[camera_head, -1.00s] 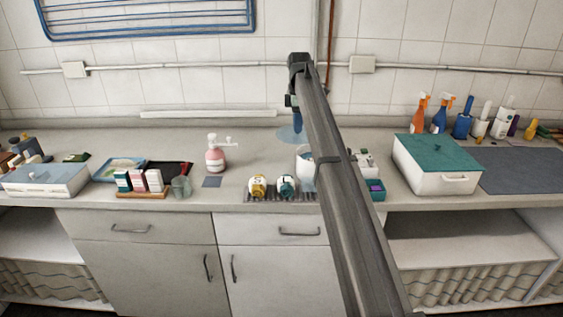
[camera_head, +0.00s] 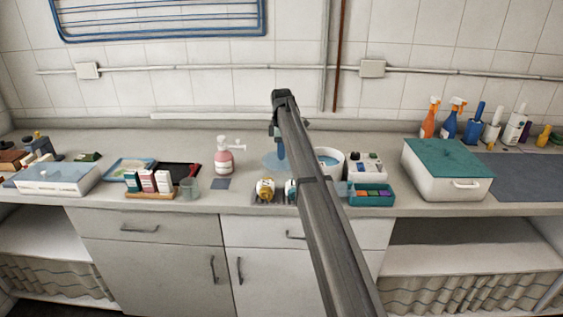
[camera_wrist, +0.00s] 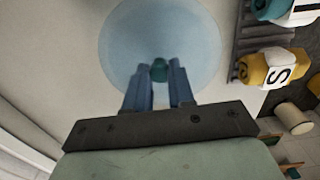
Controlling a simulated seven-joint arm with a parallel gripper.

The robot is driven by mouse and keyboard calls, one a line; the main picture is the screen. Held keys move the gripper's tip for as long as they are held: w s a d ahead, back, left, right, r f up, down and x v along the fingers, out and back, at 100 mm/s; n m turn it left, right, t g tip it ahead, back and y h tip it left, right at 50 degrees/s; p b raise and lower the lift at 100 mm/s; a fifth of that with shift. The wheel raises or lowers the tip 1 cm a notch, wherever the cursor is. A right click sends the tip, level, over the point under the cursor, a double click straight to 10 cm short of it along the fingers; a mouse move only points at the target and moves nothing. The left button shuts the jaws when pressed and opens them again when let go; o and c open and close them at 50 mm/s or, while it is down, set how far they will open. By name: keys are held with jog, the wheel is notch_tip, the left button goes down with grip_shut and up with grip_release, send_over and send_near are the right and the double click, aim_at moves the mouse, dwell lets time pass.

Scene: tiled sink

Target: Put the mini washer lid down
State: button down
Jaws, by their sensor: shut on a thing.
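The mini washer lid is a pale blue, see-through disc (camera_head: 271,161) with a small teal knob (camera_wrist: 159,70). My gripper (camera_wrist: 159,78) is shut on this knob, its blue fingers on either side. In the head view my gripper (camera_head: 281,154) points down at the lid, left of the white round washer tub (camera_head: 336,169). The tub is open and is partly hidden by my arm. The lid is low over the counter (camera_wrist: 65,60); I cannot tell whether it touches.
A dark rack with a yellow-and-white bottle (camera_head: 265,190) lies in front. A teal tray (camera_head: 371,195) and a white box with teal lid (camera_head: 447,170) are to the right. The counter behind is clear.

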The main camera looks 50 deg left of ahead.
jog(key=shift+f, duration=2.2)
jog(key=shift+f, duration=0.15)
jog(key=c, duration=1)
grip_release()
jog(key=shift+o, duration=0.2)
notch_tip(320, 180, up, 12)
jog(key=shift+r, duration=0.2)
